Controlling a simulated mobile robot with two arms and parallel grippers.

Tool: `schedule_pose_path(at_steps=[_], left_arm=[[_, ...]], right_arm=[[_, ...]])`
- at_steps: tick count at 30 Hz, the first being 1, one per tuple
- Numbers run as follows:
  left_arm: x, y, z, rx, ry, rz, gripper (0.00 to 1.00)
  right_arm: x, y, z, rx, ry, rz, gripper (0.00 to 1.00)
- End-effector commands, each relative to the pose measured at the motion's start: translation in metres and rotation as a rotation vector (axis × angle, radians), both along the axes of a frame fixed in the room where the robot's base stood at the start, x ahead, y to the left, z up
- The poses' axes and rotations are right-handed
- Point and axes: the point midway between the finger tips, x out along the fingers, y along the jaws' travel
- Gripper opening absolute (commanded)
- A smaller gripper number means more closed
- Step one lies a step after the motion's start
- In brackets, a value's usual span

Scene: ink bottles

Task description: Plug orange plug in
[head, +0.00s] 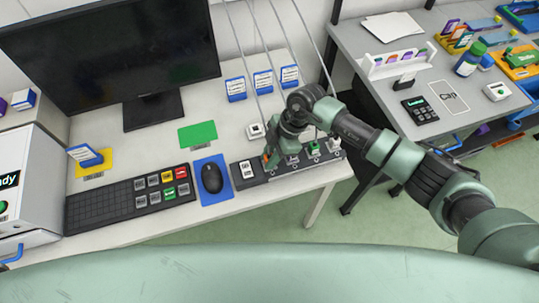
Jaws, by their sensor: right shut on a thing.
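A dark strip (304,161) lies along the front right edge of the white desk, with small plugs and a green-marked piece on it. My right gripper (270,158) reaches down over the left half of this strip. It is shut on the orange plug (265,158), of which only a small orange patch shows beside the fingers. The fingers hide most of the plug and the spot beneath it, so I cannot tell whether it is seated in the strip. My left gripper is not in view.
A black mouse (212,178) on a blue mat and a keyboard (130,205) lie left of the strip. A monitor (118,45) stands behind. Several blue-white boxes stand at the back. Thin cables hang behind my right arm. A grey table (370,50) is at right.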

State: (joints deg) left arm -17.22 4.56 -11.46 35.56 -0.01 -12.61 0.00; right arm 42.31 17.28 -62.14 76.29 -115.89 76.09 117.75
Motion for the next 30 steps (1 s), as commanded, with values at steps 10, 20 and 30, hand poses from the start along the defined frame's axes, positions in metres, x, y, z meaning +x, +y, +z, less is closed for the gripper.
schedule_pose_path(at_steps=[10,20,30], left_arm=[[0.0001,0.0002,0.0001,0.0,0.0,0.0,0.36],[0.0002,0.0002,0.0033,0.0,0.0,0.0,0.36],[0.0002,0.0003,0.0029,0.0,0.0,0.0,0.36]], right_arm=[[0.0,0.0003,-0.0001,0.001,0.0,0.0,0.0],[0.0,0.0005,-0.0022,0.001,-0.001,0.0,0.0],[0.0001,0.0003,-0.0025,0.001,-0.001,0.001,0.45]])
